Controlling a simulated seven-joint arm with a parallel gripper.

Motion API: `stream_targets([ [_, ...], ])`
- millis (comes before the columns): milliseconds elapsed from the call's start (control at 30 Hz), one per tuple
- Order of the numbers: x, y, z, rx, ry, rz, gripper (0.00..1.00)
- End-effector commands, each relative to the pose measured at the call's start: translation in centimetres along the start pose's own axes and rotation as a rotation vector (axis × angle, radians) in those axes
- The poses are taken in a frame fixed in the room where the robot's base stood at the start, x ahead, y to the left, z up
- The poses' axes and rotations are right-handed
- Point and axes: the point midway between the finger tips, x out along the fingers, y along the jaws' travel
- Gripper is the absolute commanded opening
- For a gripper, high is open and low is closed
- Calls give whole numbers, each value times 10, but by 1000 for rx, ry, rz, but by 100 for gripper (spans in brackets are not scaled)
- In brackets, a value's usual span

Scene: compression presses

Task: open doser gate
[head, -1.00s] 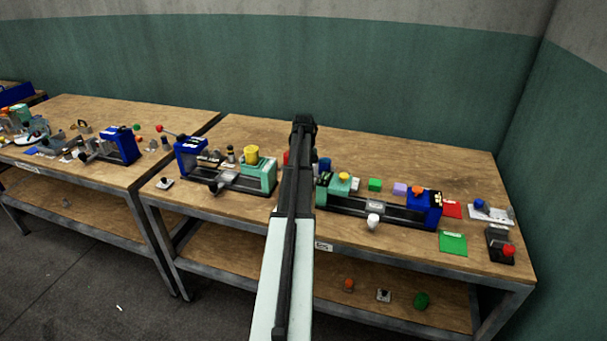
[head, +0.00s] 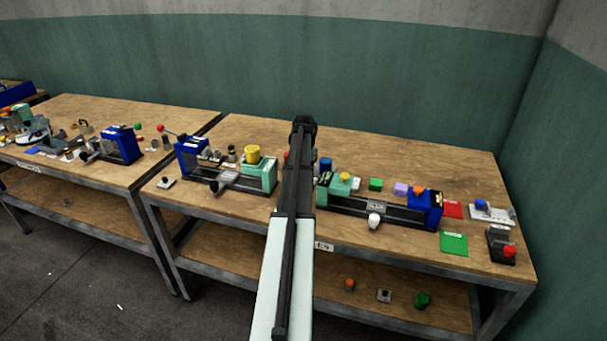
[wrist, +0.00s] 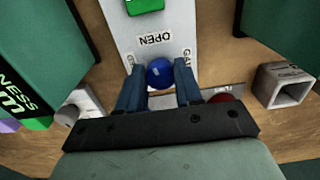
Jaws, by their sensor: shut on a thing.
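In the wrist view, my gripper (wrist: 158,66) has its two dark blue fingers on either side of a round blue knob (wrist: 159,74) and is shut on it. The knob stands at the near part of a pale grey plate (wrist: 140,18) lettered "OPEN", with further lettering at its right edge, partly cut off, that seems to read "GATE". A green block (wrist: 145,5) lies at the far end of the plate. In the head view my own arm hides the gripper and the knob.
Dark green housings (wrist: 38,45) and (wrist: 278,32) flank the plate closely. A red round part (wrist: 222,98) and a grey square tube (wrist: 285,85) lie to the right. In the head view, presses stand left (head: 190,158) and right (head: 424,208) of my arm on the wooden bench (head: 340,255).

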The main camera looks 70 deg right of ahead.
Motion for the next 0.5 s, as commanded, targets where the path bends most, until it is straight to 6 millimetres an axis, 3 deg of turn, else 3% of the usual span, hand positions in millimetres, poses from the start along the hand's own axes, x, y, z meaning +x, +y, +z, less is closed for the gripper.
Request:
stream_targets([
  [500, 0, -1, -1, 248, 2, -1, 4],
])
